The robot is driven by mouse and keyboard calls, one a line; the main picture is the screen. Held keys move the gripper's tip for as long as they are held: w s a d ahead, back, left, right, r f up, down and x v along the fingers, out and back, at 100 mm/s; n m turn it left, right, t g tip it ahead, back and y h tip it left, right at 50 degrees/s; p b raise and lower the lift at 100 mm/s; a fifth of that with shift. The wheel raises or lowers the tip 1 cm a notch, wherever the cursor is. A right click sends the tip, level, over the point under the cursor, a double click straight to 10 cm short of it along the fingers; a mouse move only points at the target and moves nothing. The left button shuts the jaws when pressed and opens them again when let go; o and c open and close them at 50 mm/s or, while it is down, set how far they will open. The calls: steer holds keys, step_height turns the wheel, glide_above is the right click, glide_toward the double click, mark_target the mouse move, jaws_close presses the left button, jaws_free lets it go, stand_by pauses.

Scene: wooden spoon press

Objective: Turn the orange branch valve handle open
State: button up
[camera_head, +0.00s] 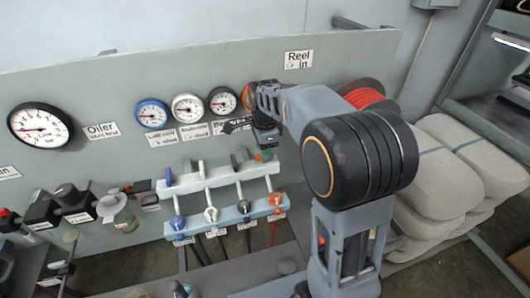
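A grey manifold rail (225,179) with several branch valves stands below the gauges. An orange part (258,157) shows at the rail's right end, just below my gripper. It looks like the orange branch handle, but it is small and partly covered, so its angle is unclear. My gripper (254,131) is dark and hangs in front of the panel, above the right end of the rail. It appears apart from the orange part. Its fingers are small and dark, and their gap is unclear.
Blue, white and black gauges (187,107) sit above the rail. A lower bar (227,215) carries blue, grey and orange fittings with hoses below. A red hose reel (363,97) and stacked grey sacks (440,165) are at right. Black boxes (72,198) line the left.

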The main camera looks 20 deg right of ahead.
steer(key=shift+f, duration=0.95)
jaws_close()
